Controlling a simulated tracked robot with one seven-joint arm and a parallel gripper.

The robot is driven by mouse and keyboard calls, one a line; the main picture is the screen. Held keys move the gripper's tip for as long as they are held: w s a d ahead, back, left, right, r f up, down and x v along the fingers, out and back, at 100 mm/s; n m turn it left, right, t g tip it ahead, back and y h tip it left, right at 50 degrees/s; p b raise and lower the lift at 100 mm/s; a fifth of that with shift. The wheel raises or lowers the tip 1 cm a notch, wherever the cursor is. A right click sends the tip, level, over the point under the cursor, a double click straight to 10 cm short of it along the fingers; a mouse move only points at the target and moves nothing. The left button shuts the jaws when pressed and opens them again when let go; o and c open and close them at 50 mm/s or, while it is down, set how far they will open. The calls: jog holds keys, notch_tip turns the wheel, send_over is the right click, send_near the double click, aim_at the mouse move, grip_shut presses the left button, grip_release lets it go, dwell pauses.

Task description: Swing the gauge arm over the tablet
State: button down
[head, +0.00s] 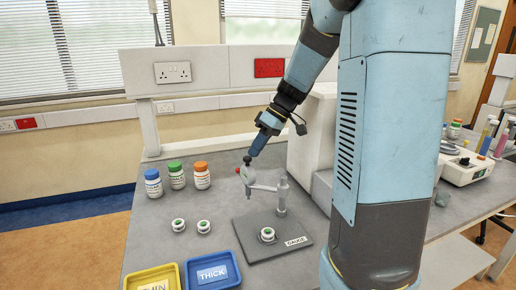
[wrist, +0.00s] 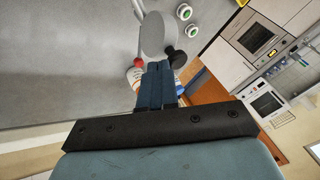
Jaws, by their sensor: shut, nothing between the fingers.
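The gauge stands on a dark plate (head: 300,240) labelled GAUGE, with a grey post (head: 282,197) at its back. The gauge arm (head: 265,188) reaches left from the post to a grey dial head (head: 245,177) with a black knob (head: 247,160) on top. A tablet (head: 267,233), green in a white holder, sits on the plate, to the right of and nearer than the dial head. My gripper (head: 253,153) is shut and empty, close by the knob. In the wrist view the shut fingers (wrist: 155,70) lie beside the black knob (wrist: 175,56); I cannot tell if they touch.
Two more green-and-white pieces (head: 178,224) (head: 204,226) stand on the bench left of the plate. Blue, green and orange-capped bottles (head: 177,177) stand behind them. A blue THICK tray (head: 226,257) and a yellow tray (head: 133,278) lie at the front. A white block-like unit stands behind right.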

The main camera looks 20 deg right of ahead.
aim_at(251, 169)
jog(key=shift+s+a+n+g, duration=0.5)
jog(key=shift+n, duration=0.35)
jog(key=shift+s+a+n+g, duration=0.45)
jog(key=shift+a+n+g, duration=0.05)
jog(key=shift+n, duration=0.35)
jog(key=shift+s+a+n+g, duration=0.45)
jog(key=shift+s+n, duration=0.2)
jog(key=shift+n, duration=0.25)
jog(key=s+n+g+h, duration=0.4)
jog(key=s+n, duration=0.4)
jog(key=n, duration=0.1)
jog(key=shift+s+n+h, duration=0.25)
jog(key=shift+n+h, duration=0.05)
jog(key=shift+n, duration=0.1)
jog(key=shift+d, duration=0.1)
